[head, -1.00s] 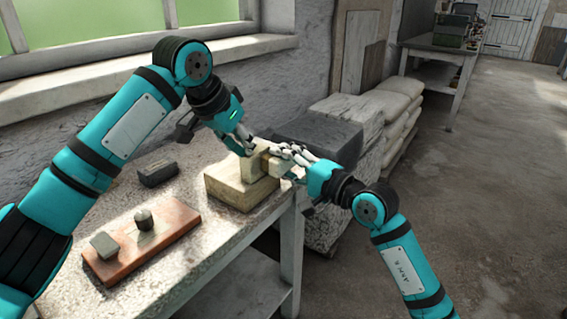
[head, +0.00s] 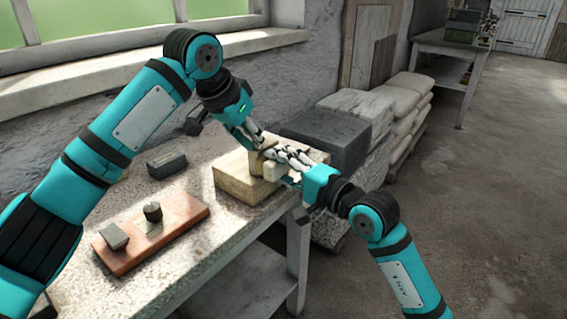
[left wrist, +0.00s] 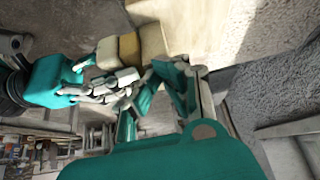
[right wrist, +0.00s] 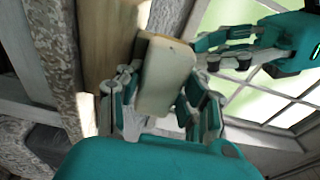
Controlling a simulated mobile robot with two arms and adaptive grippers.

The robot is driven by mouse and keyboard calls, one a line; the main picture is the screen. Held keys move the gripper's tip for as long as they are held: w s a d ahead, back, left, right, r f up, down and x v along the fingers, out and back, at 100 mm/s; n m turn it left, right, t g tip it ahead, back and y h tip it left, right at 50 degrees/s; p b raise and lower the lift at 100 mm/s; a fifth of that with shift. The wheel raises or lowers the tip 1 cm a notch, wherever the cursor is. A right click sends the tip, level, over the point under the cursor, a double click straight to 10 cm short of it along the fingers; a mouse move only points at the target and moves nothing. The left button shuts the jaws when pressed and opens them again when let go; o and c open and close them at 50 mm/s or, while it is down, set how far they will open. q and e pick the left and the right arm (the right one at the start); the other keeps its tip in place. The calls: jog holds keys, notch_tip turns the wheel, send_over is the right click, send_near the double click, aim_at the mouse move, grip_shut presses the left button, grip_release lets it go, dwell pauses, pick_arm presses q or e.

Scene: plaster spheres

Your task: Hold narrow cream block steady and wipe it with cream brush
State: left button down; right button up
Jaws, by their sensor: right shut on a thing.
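The narrow cream block (head: 256,164) stands on a larger cream slab at the table's near right corner. It also shows in the left wrist view (left wrist: 151,40). My right gripper (head: 294,163) is shut on the cream brush (head: 274,173), which is up against or very near the narrow block's right side. The brush fills the middle of the right wrist view (right wrist: 165,78). My left gripper (head: 260,140) is at the narrow block's far upper side. Its fingers (left wrist: 170,72) look apart, with tips close to the block; contact is unclear. My fingers partly hide both objects.
The larger slab (head: 232,184) lies flat under the work. A reddish board (head: 145,240) with two small grey pieces and a dark block (head: 167,165) lie to the left. A dark grey block (head: 325,138) on pale blocks and stacked sacks (head: 408,100) stand beyond the table.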

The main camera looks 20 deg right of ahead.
jog(key=w+d, duration=0.2)
jog(key=d, duration=0.1)
jog(key=shift+w+d, duration=0.2)
jog(key=shift+w, duration=0.15)
dwell(0.4)
jog(key=shift+s, duration=0.1)
jog(key=shift+s+a, duration=0.2)
jog(key=shift+s, duration=0.35)
jog(key=shift+s+a, duration=0.2)
jog(key=shift+s, duration=0.35)
jog(key=shift+w+a, duration=0.45)
jog(key=shift+w, duration=0.1)
jog(key=shift+s, duration=0.1)
jog(key=shift+s+a, duration=0.6)
jog(key=shift+a, duration=0.25)
